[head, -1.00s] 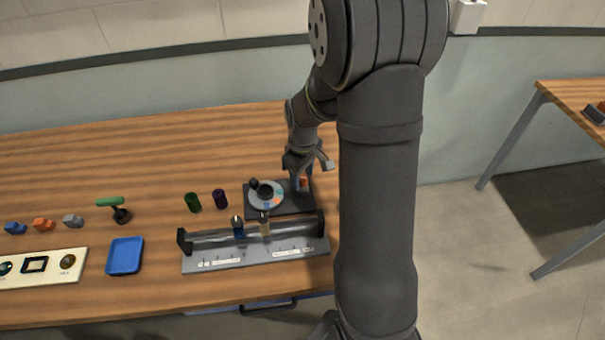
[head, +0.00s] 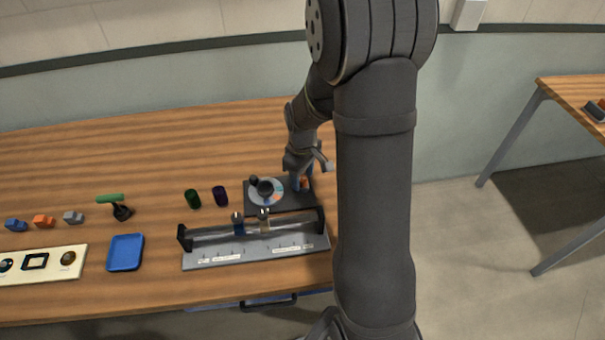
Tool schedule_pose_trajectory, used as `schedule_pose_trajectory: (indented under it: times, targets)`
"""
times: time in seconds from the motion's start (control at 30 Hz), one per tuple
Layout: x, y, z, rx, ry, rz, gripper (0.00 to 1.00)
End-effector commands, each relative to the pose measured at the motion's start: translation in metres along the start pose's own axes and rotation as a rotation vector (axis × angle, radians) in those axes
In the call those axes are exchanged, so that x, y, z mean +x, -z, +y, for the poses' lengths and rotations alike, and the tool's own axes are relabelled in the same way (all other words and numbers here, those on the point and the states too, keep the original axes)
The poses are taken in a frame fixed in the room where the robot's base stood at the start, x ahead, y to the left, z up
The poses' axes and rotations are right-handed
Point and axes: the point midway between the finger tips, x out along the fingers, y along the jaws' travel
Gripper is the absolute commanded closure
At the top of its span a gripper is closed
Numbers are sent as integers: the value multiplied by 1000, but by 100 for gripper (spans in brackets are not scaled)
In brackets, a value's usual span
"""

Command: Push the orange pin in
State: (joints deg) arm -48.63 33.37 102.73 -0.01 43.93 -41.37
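The orange pin (head: 305,183) shows as a small orange patch at the right end of the dark base plate (head: 292,203). A round dial (head: 277,193) with coloured sectors and black knobs is mounted on the same plate, left of the pin. My gripper (head: 301,181) points down at the pin, touching it or very close. Its fingers partly hide the pin, so I cannot tell how deep the pin sits. The fingers are too small and overlapped to show whether they are open or shut.
A grey rail fixture (head: 215,260) with two sliders stands just in front of the plate. Green (head: 193,198) and purple (head: 220,196) cylinders stand left of it. A blue tray (head: 125,253) lies further left. The table behind is clear.

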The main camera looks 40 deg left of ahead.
Motion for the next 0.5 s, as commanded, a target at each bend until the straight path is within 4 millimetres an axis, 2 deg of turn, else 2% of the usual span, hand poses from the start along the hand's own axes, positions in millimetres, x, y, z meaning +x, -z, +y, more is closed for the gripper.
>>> schedule_pose_trajectory:
  times: [0.3, 0.5]
  targets:
    - [-3, 0, 0, 0, -1, 1, 52]
    - [-28, 1, 1, 0, -3, 4, 52]
